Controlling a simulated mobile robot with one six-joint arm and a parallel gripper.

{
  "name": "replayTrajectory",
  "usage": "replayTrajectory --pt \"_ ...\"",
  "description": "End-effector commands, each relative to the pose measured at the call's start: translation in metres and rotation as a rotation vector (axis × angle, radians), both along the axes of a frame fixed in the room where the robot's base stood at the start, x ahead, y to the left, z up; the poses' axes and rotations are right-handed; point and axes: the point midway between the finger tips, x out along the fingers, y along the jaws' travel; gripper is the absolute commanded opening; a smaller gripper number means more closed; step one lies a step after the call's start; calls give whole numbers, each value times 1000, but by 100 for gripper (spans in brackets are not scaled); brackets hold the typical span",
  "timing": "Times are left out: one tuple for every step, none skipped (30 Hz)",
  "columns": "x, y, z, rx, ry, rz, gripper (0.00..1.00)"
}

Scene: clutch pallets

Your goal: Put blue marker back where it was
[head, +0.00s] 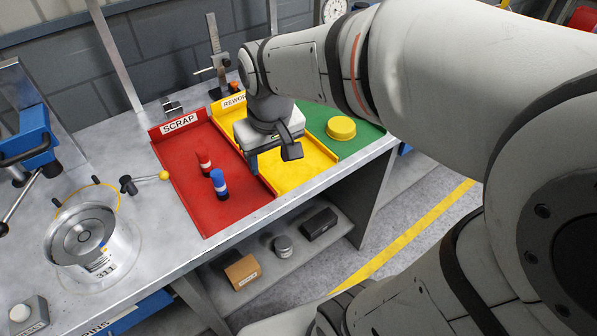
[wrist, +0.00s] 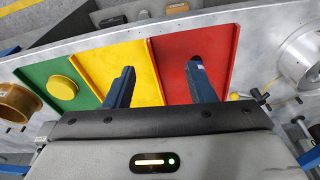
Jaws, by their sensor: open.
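In the wrist view my open fingers (wrist: 162,66) point toward the yellow and red trays. The right finger covers part of the red tray there, and the markers are mostly hidden.
A green tray (head: 362,138) with a yellow disc (head: 341,128) lies right of the yellow one. A round metal part (head: 82,235), a yellow-knobbed lever (head: 146,180) and a height gauge (head: 217,60) stand around the trays. A shelf (head: 275,262) below holds boxes.

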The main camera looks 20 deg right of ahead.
Motion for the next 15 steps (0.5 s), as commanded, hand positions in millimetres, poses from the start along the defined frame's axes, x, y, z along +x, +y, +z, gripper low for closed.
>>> replayTrajectory --pt "-18 -10 2 5 -24 -37 50" --pt "-26 -15 2 6 -36 -58 50" --pt "-37 -20 1 9 -49 -84 50" --pt "-44 -24 1 11 -59 -101 50" --pt "-51 -27 -1 13 -67 -115 50" --pt "-58 -30 -2 14 -76 -132 50" --pt "-63 -32 -3 15 -83 -144 50" --pt "-66 -34 -4 16 -88 -153 50" --pt "-70 -37 -5 16 -92 -162 50" --pt "-73 -39 -5 17 -96 -168 50" --pt "-74 -40 -6 18 -98 -172 50" --pt "-76 -40 -6 18 -99 -176 50" --pt "-76 -40 -6 18 -99 -177 50" --pt "-77 -40 -7 18 -99 -178 50" --pt "-77 -40 -7 18 -99 -178 50"
